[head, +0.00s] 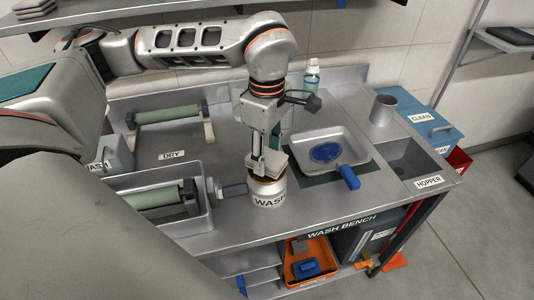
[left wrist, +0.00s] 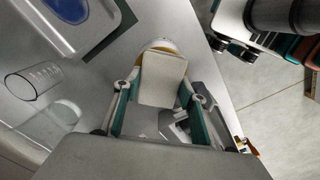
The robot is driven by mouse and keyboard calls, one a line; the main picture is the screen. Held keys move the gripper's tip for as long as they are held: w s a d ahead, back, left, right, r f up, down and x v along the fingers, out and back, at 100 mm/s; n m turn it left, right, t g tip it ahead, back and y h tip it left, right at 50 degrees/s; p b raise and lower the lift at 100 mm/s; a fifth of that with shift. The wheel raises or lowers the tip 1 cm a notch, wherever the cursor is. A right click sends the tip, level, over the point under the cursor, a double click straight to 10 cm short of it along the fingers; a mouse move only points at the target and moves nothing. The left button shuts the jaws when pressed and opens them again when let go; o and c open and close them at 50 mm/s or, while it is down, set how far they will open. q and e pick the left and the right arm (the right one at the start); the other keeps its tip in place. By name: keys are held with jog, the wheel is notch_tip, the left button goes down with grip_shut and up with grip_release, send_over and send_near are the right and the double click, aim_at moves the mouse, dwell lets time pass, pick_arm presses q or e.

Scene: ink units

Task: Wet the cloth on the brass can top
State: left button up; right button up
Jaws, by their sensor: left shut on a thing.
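My left gripper (head: 270,150) is shut on a pale folded cloth (head: 277,163). The cloth also shows between the fingers in the left wrist view (left wrist: 162,80). It is right at the brass top (head: 252,169) of the can marked WASH (head: 267,194), which stands upright on the bench. In the left wrist view the cloth covers most of the can, leaving a bit of yellow rim (left wrist: 160,48). I cannot tell whether the cloth presses on the brass top. My right gripper is not in view.
A tray with blue ink (head: 343,135) and a blue-handled tool (head: 349,177) lies right of the can. A bottle (head: 311,78) and a metal cup (head: 383,109) stand behind. Left are green rollers (head: 168,114). The hopper (head: 412,157) is at the bench's right end.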

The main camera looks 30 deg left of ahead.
aim_at(267, 156)
pick_arm(q)
jog(key=shift+f+b, duration=0.65)
jog(key=shift+f, duration=0.5)
dwell(1.1)
jog(key=shift+r, duration=0.15)
dwell(0.4)
jog(key=shift+r+p, duration=1.05)
jog(key=shift+r, duration=0.15)
jog(key=shift+r+p, duration=1.7)
jog(key=shift+r, duration=0.55)
jog(key=shift+f, duration=0.1)
